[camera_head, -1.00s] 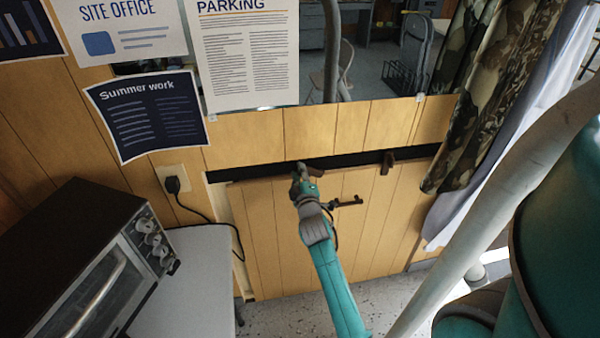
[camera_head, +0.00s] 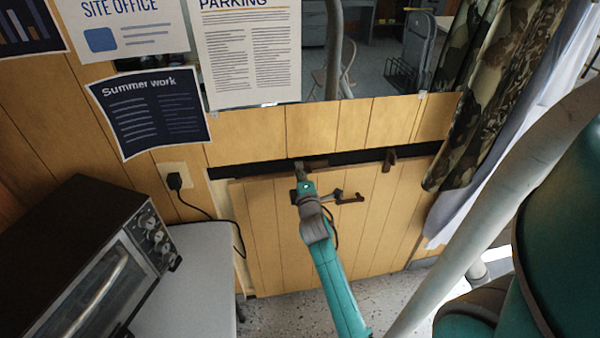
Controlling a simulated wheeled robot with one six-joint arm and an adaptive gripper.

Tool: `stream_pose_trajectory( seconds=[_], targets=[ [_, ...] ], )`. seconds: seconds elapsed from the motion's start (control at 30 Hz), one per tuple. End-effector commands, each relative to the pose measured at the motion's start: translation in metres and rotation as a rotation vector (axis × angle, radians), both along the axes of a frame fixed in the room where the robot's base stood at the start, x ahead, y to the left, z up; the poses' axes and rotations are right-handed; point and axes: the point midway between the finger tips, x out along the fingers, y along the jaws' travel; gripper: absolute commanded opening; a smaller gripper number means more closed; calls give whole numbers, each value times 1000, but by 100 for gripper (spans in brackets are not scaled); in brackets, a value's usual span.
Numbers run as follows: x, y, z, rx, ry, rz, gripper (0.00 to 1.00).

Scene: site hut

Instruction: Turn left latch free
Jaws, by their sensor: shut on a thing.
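The left latch (camera_head: 318,163) is a small brown bar at the dark slot along the top of the wooden hatch panel (camera_head: 265,225). It now lies roughly level, sticking out to the right of my gripper (camera_head: 301,172). My gripper is shut on the left latch, and its fingers and wrist hide the latch's left end. The right latch (camera_head: 389,160) is a similar brown piece, hanging roughly upright across the slot.
A toaster oven (camera_head: 95,260) stands on a pale table (camera_head: 205,260) at left. A black plug and cord (camera_head: 200,208) hang from the wall socket. Camouflage and white curtains (camera_head: 490,95) hang at right. Papers cover the upper-left wall. Speckled floor shows below the panel.

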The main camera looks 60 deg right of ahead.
Motion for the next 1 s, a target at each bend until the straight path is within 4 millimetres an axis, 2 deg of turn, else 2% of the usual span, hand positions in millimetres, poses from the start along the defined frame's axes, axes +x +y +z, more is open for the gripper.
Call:
stream_pose_trajectory(
  seconds=[0.33, 0.37, 0.77, 1.0],
  targets=[
    [0, 1, -2, -2, 7, 1, 0],
    [0, 1, -2, -2, 7, 1, 36],
    [-3, 4, -1, -1, 4, 0, 36],
    [-23, 28, -2, 0, 5, 1, 36]
  ],
)
